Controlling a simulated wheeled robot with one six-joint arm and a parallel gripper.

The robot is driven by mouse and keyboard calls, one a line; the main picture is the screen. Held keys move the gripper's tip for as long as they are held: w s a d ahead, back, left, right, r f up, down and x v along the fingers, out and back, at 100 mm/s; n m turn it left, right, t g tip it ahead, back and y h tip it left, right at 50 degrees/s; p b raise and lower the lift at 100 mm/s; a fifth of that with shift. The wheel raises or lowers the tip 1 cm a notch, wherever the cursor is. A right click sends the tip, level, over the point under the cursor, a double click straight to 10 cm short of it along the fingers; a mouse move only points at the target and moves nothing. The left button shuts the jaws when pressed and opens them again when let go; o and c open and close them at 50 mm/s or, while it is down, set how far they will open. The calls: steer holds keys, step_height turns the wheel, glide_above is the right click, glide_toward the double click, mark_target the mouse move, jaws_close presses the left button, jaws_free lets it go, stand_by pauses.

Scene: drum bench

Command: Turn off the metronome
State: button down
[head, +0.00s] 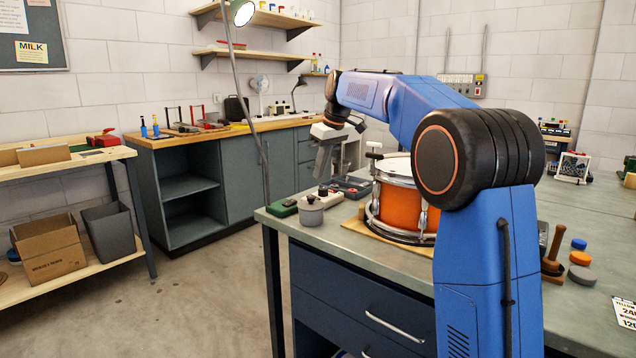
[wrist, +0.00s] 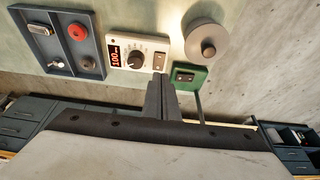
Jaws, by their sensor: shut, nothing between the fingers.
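The metronome, a pale box with a red lit display reading about 100, a dark dial and a small switch at one end, shows in the wrist view (wrist: 138,52). In the head view it is a small light box (head: 329,193) on the bench, partly hidden by other items. My gripper (wrist: 160,82) is shut and empty, its fingertips pointing at the metronome's switch end. In the head view my gripper (head: 322,174) hangs above the bench's far left corner, over the metronome. I cannot tell whether the fingertips touch it.
A green box (wrist: 188,77) and a round grey knobbed weight (wrist: 206,42) stand close beside the metronome. A blue-grey tray (wrist: 88,67) with small parts lies on its other side. An orange drum (head: 398,205) stands to the right. The bench edge (head: 275,219) is near.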

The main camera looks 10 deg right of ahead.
steer(key=v, duration=0.7)
steer(key=shift+f, duration=0.1)
steer(key=w+n, duration=0.1)
steer(key=n, duration=0.5)
steer(key=w+a+n+g+h, duration=0.1)
steer(key=n, duration=0.5)
steer(key=w+a+n, duration=0.1)
steer(key=n, duration=0.5)
steer(key=shift+w+a+r+g, duration=0.2)
steer(key=shift+w+r+g, duration=0.05)
steer(key=shift+r+g, duration=0.15)
steer(key=f, duration=0.4)
steer(key=w+f, duration=0.1)
steer(key=f, duration=0.4)
steer(key=a+f, duration=0.1)
steer(key=f, duration=0.4)
steer(key=shift+w, duration=0.2)
